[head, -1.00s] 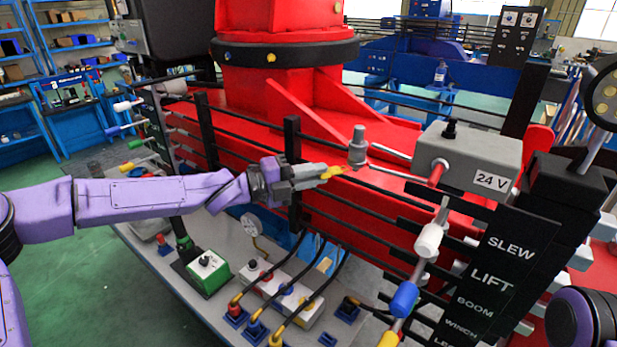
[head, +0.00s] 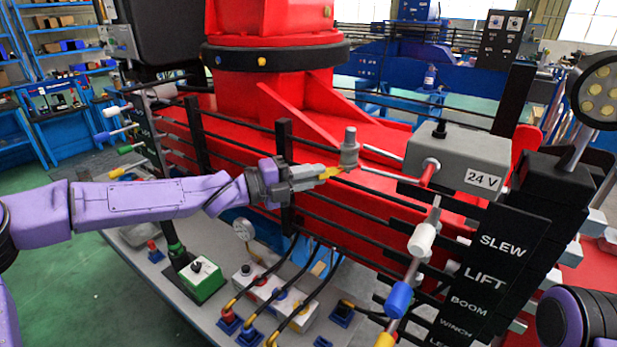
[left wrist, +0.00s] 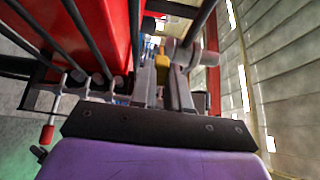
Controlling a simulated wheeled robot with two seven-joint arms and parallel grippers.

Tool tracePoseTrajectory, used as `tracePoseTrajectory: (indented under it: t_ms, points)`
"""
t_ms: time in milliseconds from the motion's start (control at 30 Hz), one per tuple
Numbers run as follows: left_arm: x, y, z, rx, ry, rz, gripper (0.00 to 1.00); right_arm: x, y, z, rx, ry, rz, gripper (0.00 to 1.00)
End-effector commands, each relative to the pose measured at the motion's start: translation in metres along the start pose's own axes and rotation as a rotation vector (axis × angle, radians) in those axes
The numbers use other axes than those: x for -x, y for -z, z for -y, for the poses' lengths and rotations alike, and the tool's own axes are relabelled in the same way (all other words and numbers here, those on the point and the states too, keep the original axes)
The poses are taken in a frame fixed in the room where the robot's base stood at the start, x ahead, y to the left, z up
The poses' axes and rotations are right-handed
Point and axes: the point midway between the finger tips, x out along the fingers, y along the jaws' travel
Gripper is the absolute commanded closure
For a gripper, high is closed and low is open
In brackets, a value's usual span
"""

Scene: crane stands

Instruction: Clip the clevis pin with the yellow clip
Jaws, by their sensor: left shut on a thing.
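The yellow clip (head: 330,173) is in the tips of my left gripper (head: 318,174), which is shut on it. The grey upright clevis pin (head: 349,147) stands at the end of the grey rods, just right of the clip. The clip's far end is at or very close to the pin's lower part; I cannot tell whether it touches or is around it. In the left wrist view the clip (left wrist: 162,62) shows between the fingers (left wrist: 165,90), beside a grey cylindrical part (left wrist: 187,54). My right gripper is out of view.
Black rails and a black post (head: 284,165) run close by the left gripper. A grey box marked 24 V (head: 460,165) and a lever with a white grip (head: 423,239) stand to the right. The red crane base (head: 270,110) is behind. Valves and cables fill the bench below.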

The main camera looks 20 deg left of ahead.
Motion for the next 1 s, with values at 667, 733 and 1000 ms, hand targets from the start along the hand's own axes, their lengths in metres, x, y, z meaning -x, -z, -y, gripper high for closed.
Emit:
tracePoseTrajectory:
  t_ms: [667,733,1000]
  points:
    - [-0.015,0.0,0.0,-0.001,0.0,-0.001,1.0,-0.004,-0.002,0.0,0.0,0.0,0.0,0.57]
    - [-0.017,0.0,0.0,-0.001,0.0,-0.001,1.0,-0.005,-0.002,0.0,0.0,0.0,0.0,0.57]
    - [-0.018,0.0,0.0,0.0,0.0,0.0,0.54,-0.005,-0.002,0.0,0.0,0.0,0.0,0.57]
